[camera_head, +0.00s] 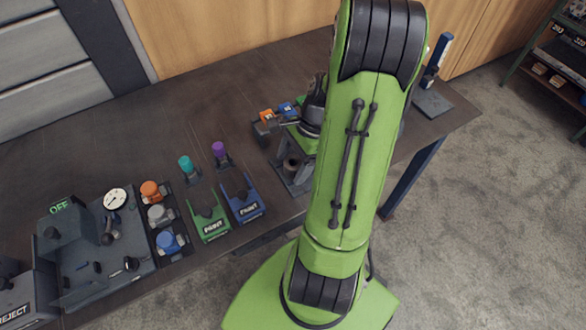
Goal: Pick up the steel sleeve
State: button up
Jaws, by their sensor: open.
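A rack of three short round parts stands on the dark bench at the lower left: an orange one, a grey metallic one (160,215) and a blue one. The grey one looks most like the steel sleeve, but I cannot be sure. My gripper (309,122) is over the right part of the bench, well to the right of that rack. My green arm hides most of it, and its fingertips do not show clearly. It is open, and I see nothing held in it.
Green (208,211) and blue (241,193) PRINT units stand right of the rack. A grey box fixture (80,283) with a gauge is left of it. A dark holder (292,168) is close to my gripper. A stand (432,100) is at the far right.

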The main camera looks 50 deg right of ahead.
jog(key=shift+r, duration=0.1)
jog(key=c, duration=1.4)
notch_tip(320, 180, up, 15)
jog(key=p, duration=1)
jog(key=shift+r, duration=0.2)
jog(key=shift+d+f, duration=0.1)
